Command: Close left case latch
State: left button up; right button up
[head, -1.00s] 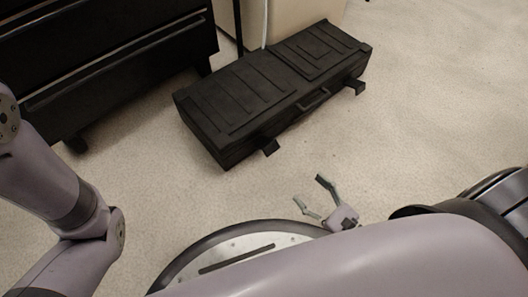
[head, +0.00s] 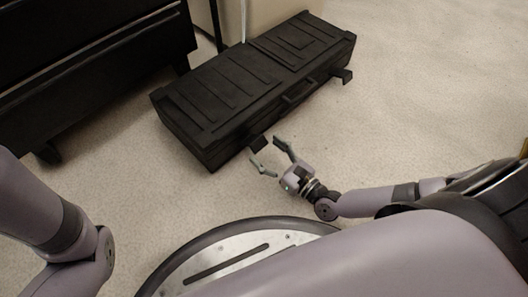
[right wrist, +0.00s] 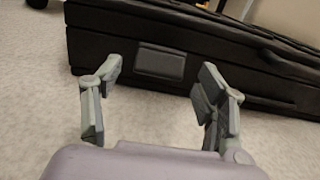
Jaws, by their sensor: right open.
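The black case (head: 222,98) lies on the floor with its lid down. Its left latch (head: 259,144) sticks out from the front side, flipped outward. In the right wrist view the left latch (right wrist: 160,62) shows as a dark rectangular flap ahead, between the fingers. The right latch (head: 346,75) also sticks out from the case front. My right gripper (head: 270,156) is open and empty, just in front of the left latch, with a small gap. It also shows in the right wrist view (right wrist: 155,95). My left gripper is outside the views.
A black drawer cabinet (head: 95,60) on a caster stands to the left of the case. A beige box-like object (head: 275,14) is behind it. The case handle (head: 298,91) is between the latches. The floor (head: 430,110) to the right is clear.

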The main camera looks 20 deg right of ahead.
jog(key=shift+x, duration=0.8)
jog(key=shift+c, duration=0.2)
grip_shut()
